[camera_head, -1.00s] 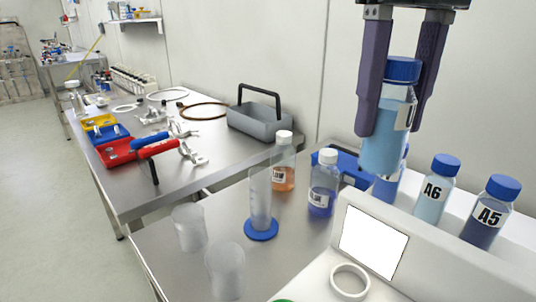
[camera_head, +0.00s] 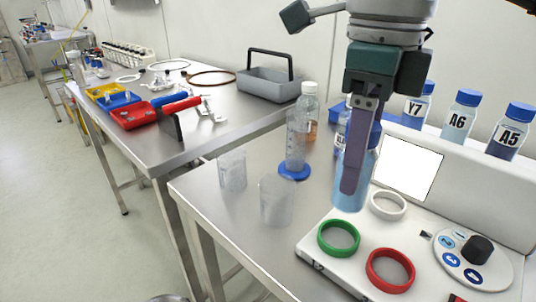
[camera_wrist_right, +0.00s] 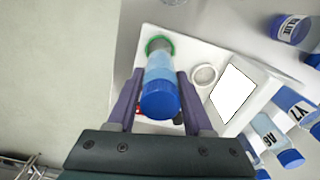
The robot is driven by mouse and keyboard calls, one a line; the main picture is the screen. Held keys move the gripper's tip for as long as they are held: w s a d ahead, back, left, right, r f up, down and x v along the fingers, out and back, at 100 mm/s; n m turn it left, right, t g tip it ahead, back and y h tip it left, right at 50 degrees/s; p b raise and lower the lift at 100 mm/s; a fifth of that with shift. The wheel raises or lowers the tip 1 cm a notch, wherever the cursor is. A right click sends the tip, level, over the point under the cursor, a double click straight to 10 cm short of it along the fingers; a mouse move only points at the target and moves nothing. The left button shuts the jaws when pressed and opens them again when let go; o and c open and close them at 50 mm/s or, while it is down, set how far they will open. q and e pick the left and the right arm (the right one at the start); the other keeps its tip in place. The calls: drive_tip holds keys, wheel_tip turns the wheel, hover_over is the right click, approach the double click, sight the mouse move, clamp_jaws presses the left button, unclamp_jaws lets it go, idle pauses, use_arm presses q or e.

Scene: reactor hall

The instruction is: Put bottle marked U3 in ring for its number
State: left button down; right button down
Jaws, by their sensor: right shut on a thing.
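My right gripper (camera_head: 358,185) is shut on a light-blue bottle (camera_head: 350,202) with a blue cap. It holds the bottle upright above a white device, its base between the green ring and the white ring in the head view. The bottle's marking is hidden now. The green ring (camera_head: 338,238), red ring (camera_head: 390,269) and white ring (camera_head: 388,206) lie on the device (camera_head: 318,258). In the right wrist view the held bottle (camera_wrist_right: 160,78) overlaps the green ring (camera_wrist_right: 158,38); the white ring (camera_wrist_right: 204,77) is clear. I cannot read ring numbers. My left gripper is not in view.
Bottles marked Y7 (camera_head: 416,105), A6 (camera_head: 461,118) and A5 (camera_head: 511,132) stand behind the device. A dial with numbered blue marks (camera_head: 474,260) is at right. Two clear beakers (camera_head: 277,200) and a measuring cylinder (camera_head: 296,140) stand to the left.

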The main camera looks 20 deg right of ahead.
sight(348, 204)
wheel_tip(348, 204, down, 7)
drive_tip(key=shift+r, duration=0.2)
drive_tip(key=shift+f, duration=0.1)
drive_tip(key=shift+c, duration=1.5)
unclamp_jaws()
wheel_tip(348, 204, up, 12)
drive_tip(key=shift+r+b, duration=0.15)
drive_tip(key=shift+b, duration=0.15)
